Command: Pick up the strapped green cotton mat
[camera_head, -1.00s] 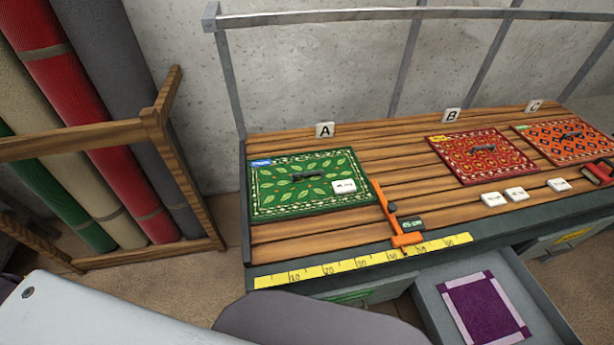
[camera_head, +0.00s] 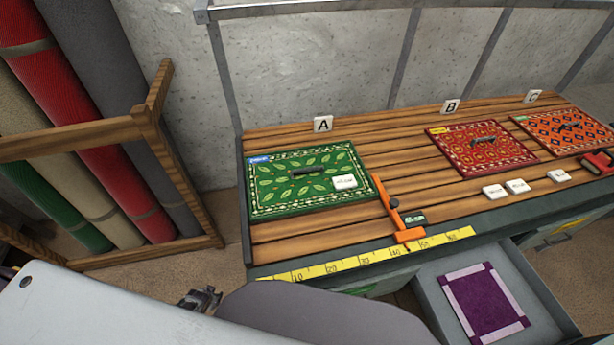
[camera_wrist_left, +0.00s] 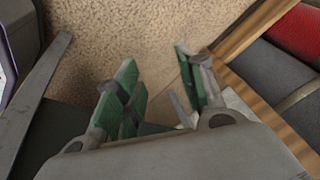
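The green mat (camera_head: 278,195) with a leaf pattern lies flat on the slatted bench under the sign A (camera_head: 323,124). A dark handle or strap piece (camera_head: 308,172) sits at its middle. A blue label is at its far left corner, and a small white tag (camera_head: 345,182) is on its right part. My left gripper (camera_head: 203,297) shows small at the bottom of the head view, in front of and below the bench's left end, clear of the mat. In the left wrist view its green-padded fingers (camera_wrist_left: 156,68) are apart with nothing between them.
An orange sliding gauge (camera_head: 393,212) stands right of the mat, and a yellow ruler (camera_head: 365,255) runs along the front edge. Red (camera_head: 467,158) and orange (camera_head: 575,148) mats lie further right. An open drawer (camera_head: 545,310) juts out. A wooden rack (camera_head: 185,180) holds rolls at left.

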